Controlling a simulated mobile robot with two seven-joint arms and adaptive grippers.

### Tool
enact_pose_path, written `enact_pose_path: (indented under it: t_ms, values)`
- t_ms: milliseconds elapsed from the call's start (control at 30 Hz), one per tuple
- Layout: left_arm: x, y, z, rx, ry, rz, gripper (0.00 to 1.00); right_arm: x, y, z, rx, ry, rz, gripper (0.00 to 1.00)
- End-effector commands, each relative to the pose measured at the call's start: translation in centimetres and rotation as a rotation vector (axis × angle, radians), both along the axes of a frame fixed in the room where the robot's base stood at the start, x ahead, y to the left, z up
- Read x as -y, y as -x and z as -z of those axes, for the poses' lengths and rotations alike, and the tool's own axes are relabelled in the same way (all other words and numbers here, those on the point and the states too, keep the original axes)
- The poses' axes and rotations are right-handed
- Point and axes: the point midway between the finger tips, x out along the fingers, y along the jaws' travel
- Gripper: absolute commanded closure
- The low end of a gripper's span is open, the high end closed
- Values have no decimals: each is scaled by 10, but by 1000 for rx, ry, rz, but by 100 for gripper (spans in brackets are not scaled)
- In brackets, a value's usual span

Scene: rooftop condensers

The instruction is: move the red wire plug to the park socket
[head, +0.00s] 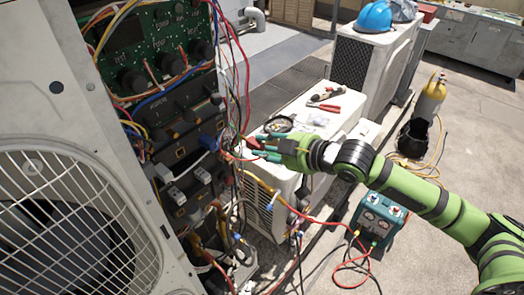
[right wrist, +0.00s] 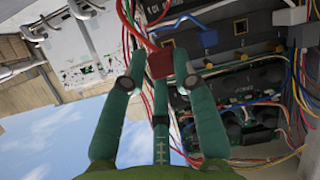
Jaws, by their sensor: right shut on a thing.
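My right gripper (head: 262,148) reaches in from the right to the open front of the condenser's electrical panel (head: 165,100). Its teal fingers are shut on the red wire plug (right wrist: 159,63), a red block with a red wire running from it. The right wrist view shows the gripper (right wrist: 160,70) with the plug at its fingertips, apart from the panel as far as I can tell. Dark square sockets with orange frames sit on the panel, one at the top of the right wrist view (right wrist: 240,23). I cannot tell which is the park socket. My left gripper is not in view.
Loose coloured wires (head: 232,60) hang along the panel's right edge, close to my fingers. A white condenser (head: 300,115) with tools on top stands behind my right gripper.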

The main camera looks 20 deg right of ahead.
Motion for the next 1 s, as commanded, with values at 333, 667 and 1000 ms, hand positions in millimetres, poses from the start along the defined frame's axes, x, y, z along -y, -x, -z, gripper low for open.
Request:
enact_pose_path:
  t_ms: [333,667,1000]
  values:
    - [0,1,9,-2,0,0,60,-17,-24,1,2,-3,0,100]
    - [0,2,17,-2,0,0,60,-31,-45,1,2,-1,-2,100]
    - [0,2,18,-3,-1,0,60,-34,-50,0,0,1,-1,100]
